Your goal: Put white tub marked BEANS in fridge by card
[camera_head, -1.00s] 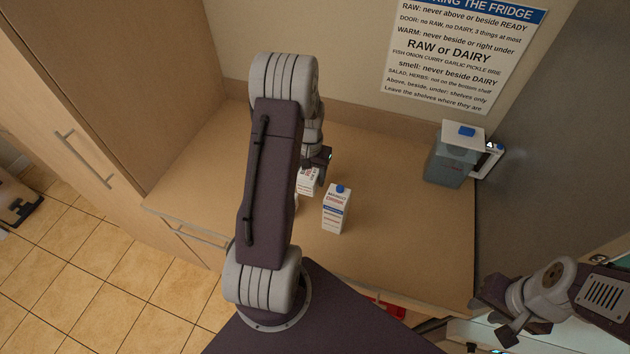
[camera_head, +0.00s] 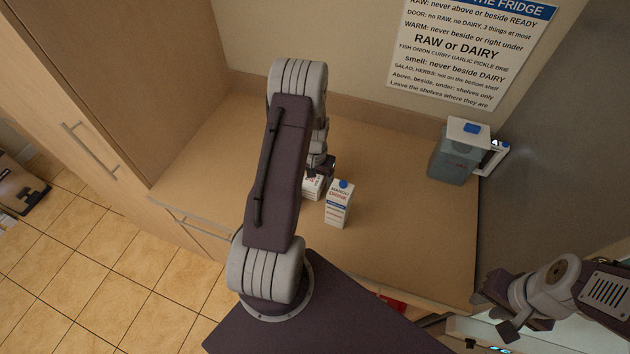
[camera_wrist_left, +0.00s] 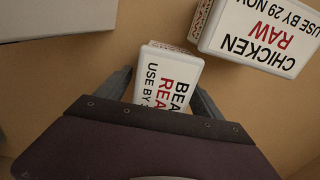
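The white tub marked BEANS (camera_wrist_left: 165,75) shows in the left wrist view, its label partly cut off by my gripper's body. My left gripper (camera_wrist_left: 160,92) has its two fingers apart, one on each side of the tub, with a gap at the left finger. In the head view my left gripper (camera_head: 320,164) is low over the counter, mostly hidden by its arm. A white tub (camera_head: 312,187) shows beneath it there, its label too small to read. My right gripper (camera_head: 497,308) is at the lower right, away from the counter items; its opening is unclear.
A white tub marked CHICKEN RAW (camera_wrist_left: 265,32) is close by at upper right in the wrist view. A mango drink carton (camera_head: 338,206) stands on the counter (camera_head: 400,235). A lidded jug (camera_head: 456,155) stands near the grey panel. A fridge-rules poster (camera_head: 470,50) hangs behind.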

